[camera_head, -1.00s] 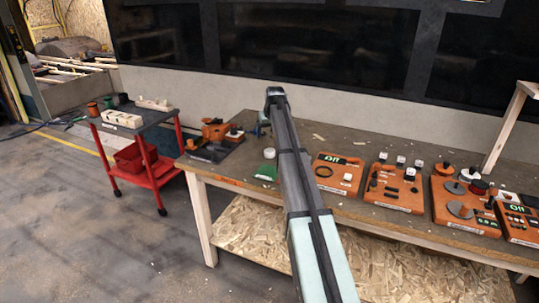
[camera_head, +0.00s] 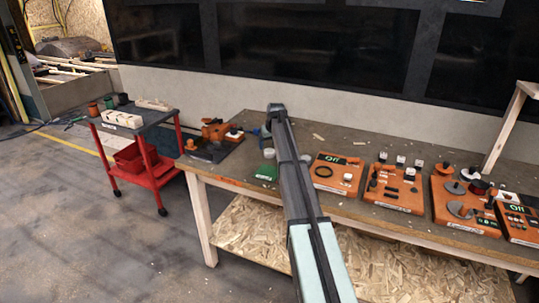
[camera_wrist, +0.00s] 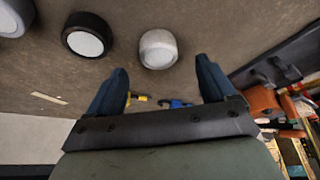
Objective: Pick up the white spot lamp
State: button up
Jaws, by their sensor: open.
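The white spot lamp (camera_wrist: 158,48) is a short, round, off-white lamp in the wrist view. It sits on the brown tabletop, just beyond and between my fingertips. My gripper (camera_wrist: 165,72) is open and empty, with a dark blue finger on each side of the gap. No contact with the lamp shows. A black-rimmed lamp with a pale face (camera_wrist: 88,42) stands to the left of the white lamp. In the head view my arm hides part of the table around the gripper, and I cannot clearly tell the lamps apart there.
A grey lamp (camera_wrist: 12,17) is cut off at the wrist view's left corner. Orange boards with parts (camera_head: 395,188) lie right of my arm on the workbench (camera_head: 350,205). A green item (camera_head: 266,172) lies close to the arm's left. A red trolley (camera_head: 140,155) stands farther left.

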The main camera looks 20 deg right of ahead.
aim_at(270, 151)
jog(key=shift+x, duration=2.35)
jog(key=shift+d, duration=0.1)
jog(key=shift+c, duration=0.5)
jog(key=c, duration=1)
